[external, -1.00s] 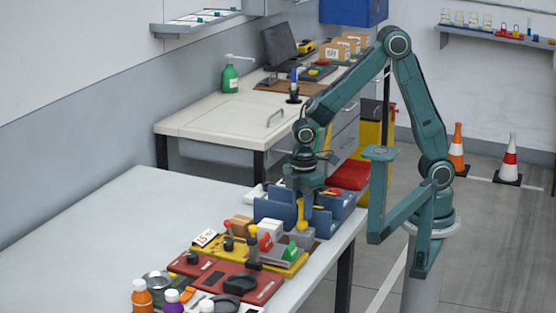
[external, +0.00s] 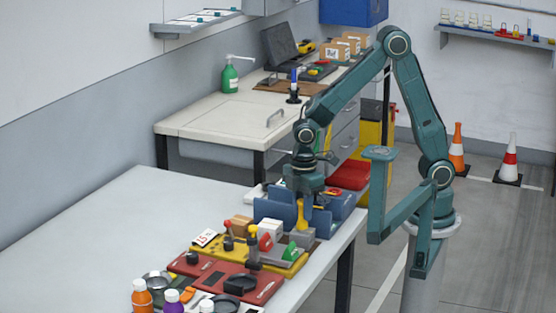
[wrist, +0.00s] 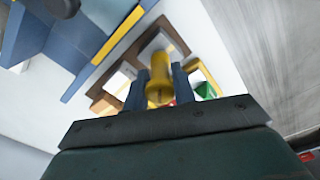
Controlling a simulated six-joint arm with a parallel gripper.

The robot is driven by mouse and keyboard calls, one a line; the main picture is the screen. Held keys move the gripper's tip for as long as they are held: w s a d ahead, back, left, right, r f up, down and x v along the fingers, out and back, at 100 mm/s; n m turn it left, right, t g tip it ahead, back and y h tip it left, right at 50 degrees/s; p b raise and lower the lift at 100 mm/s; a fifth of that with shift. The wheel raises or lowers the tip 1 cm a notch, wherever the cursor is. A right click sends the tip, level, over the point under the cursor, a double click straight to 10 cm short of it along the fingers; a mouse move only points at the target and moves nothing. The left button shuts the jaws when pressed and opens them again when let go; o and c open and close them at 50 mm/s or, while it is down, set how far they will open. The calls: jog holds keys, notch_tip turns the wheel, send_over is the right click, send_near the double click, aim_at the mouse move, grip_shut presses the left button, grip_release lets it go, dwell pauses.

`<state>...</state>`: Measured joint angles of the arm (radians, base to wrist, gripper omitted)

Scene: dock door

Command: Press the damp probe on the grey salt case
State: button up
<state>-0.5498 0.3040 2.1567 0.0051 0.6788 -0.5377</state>
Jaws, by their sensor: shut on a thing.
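My gripper (external: 303,192) points down over the far end of the table and is shut on a yellow probe (external: 302,215). The wrist view shows the yellow probe (wrist: 159,84) between the two dark blue fingers (wrist: 160,80). A grey block (external: 302,238), which looks like the salt case, sits just below the probe on a brown base. A pale grey top in a brown frame (wrist: 160,45) shows beyond the fingers in the wrist view; it may be the same case. I cannot tell whether the probe tip touches it.
A blue bin (external: 340,206) stands close behind the gripper. A yellow tray (external: 240,257) with levers and small blocks lies in front, then a red tray (external: 258,289). Bottles (external: 142,297) stand at the near edge. The left of the table (external: 90,235) is clear.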

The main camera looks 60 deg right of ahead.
dwell(0.5)
jog(key=shift+r, duration=3.5)
jog(key=shift+w, duration=0.1)
jog(key=w+d+m, duration=1.5)
jog(key=w+d, duration=0.1)
jog(key=d, duration=0.2)
jog(key=shift+d+f+m, duration=0.35)
jog(key=shift+m, duration=0.05)
